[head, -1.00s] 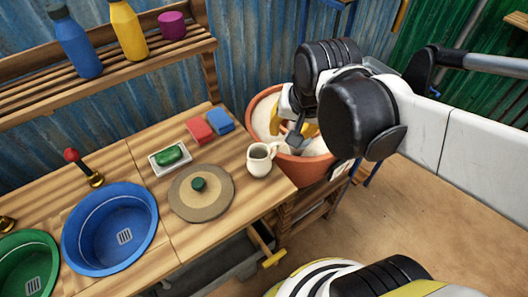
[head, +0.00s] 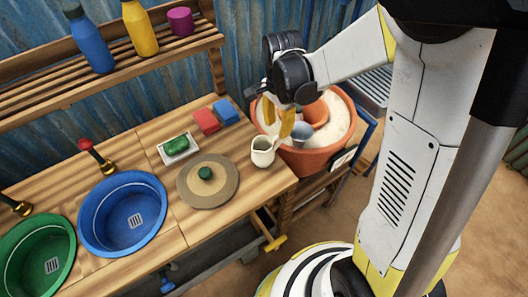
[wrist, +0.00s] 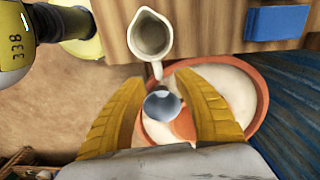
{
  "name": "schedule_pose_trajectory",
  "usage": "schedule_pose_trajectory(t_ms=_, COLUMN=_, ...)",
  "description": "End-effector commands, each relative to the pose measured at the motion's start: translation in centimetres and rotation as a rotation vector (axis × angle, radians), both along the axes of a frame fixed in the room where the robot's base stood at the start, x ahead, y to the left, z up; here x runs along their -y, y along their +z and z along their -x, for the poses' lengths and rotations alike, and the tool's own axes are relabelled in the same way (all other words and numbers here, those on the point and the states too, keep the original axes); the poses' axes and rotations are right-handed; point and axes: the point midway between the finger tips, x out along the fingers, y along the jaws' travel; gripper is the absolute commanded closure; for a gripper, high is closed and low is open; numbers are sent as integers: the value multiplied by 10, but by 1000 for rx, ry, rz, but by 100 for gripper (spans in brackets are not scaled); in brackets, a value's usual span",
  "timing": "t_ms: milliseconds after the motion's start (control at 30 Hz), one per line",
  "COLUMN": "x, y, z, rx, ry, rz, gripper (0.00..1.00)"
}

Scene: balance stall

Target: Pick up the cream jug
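The cream jug (head: 262,154) stands upright near the right end of the wooden counter. It also shows in the wrist view (wrist: 151,36) from above, its open mouth visible and its handle pointing toward my fingers. My gripper (head: 278,116) is open, with two yellow fingers spread and nothing between them. It hangs above and just right of the jug, over the near part of the large terracotta pot. In the wrist view my fingertips (wrist: 160,82) are apart, with the jug beyond them, not between them.
The large terracotta pot (head: 347,100) beside the counter holds pale material, a smaller terracotta pot (head: 315,114) and a blue-grey cup (head: 302,133).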

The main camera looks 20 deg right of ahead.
Motion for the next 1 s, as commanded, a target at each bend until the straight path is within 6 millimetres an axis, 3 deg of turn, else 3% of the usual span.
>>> schedule_pose_trajectory(t_ms=367, x=5, y=-49, z=1, rx=1, ry=1, rz=0, gripper=63)
schedule_pose_trajectory(t_ms=633, x=5, y=-51, z=1, rx=1, ry=1, rz=0, gripper=64)
schedule_pose_trajectory(t_ms=733, x=5, y=-51, z=1, rx=1, ry=1, rz=0, gripper=95)
schedule_pose_trajectory(t_ms=767, x=5, y=-51, z=1, rx=1, ry=1, rz=0, gripper=100)
schedule_pose_trajectory(t_ms=1000, x=5, y=-51, z=1, rx=1, ry=1, rz=0, gripper=100)
